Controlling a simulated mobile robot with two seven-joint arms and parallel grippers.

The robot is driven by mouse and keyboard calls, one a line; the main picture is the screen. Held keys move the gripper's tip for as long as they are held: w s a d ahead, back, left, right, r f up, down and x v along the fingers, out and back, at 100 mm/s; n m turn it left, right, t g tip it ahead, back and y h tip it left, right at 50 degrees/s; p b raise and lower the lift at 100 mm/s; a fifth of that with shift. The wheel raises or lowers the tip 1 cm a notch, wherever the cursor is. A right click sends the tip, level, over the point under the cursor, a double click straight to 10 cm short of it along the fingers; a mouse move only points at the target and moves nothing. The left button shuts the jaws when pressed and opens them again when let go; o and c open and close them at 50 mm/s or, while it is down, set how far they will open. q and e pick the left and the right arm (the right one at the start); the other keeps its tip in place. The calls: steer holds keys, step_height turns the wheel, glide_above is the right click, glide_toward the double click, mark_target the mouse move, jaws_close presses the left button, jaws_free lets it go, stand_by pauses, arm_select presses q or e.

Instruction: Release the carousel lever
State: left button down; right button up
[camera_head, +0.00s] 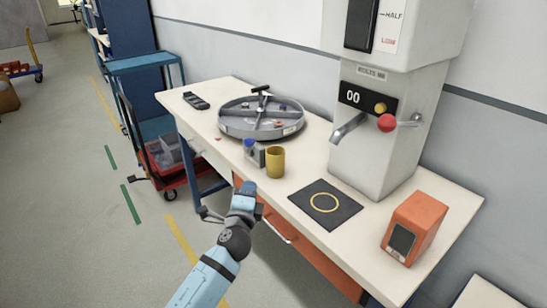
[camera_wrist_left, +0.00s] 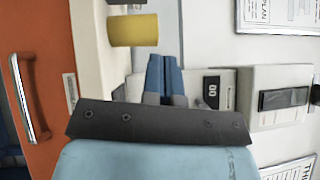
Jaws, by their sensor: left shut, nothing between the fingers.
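The carousel (camera_head: 233,124) is a round grey tray with dividers on the white bench, holding a few small items. A black handle (camera_head: 261,89) stands at its far rim and looks like its lever; nothing touches it. My left gripper (camera_head: 247,187) is shut and empty at the bench's front edge, nearer than the yellow cup (camera_head: 276,163) and well short of the carousel. In the left wrist view its blue fingers (camera_wrist_left: 164,75) are together, with the yellow cup (camera_wrist_left: 133,30) beside them. The carousel is not seen in that view. My right gripper is not in view.
A grey block with a blue knob (camera_head: 251,150) stands next to the cup. A white dispenser (camera_head: 375,140) with a red-ball lever (camera_head: 387,122), a black mat (camera_head: 325,204) and an orange box (camera_head: 414,228) are to the right. A dark handheld device (camera_head: 196,101) lies left of the carousel.

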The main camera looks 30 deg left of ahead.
arm_select(q)
steer(key=shift+w+r, duration=0.15)
steer(key=shift+w, duration=0.1)
glide_toward(252, 146)
steer(key=w+d, duration=0.2)
steer(key=w, duration=0.2)
steer(key=a, duration=0.2)
steer(key=w+a, duration=0.1)
steer(key=shift+w+a+r+p, duration=0.15)
steer(key=shift+a+r+p, duration=0.05)
steer(key=shift+r+p, duration=0.2)
steer(key=shift+w+a+r, duration=0.1)
steer(key=shift+w+a, duration=0.1)
steer(key=shift+a, duration=0.2)
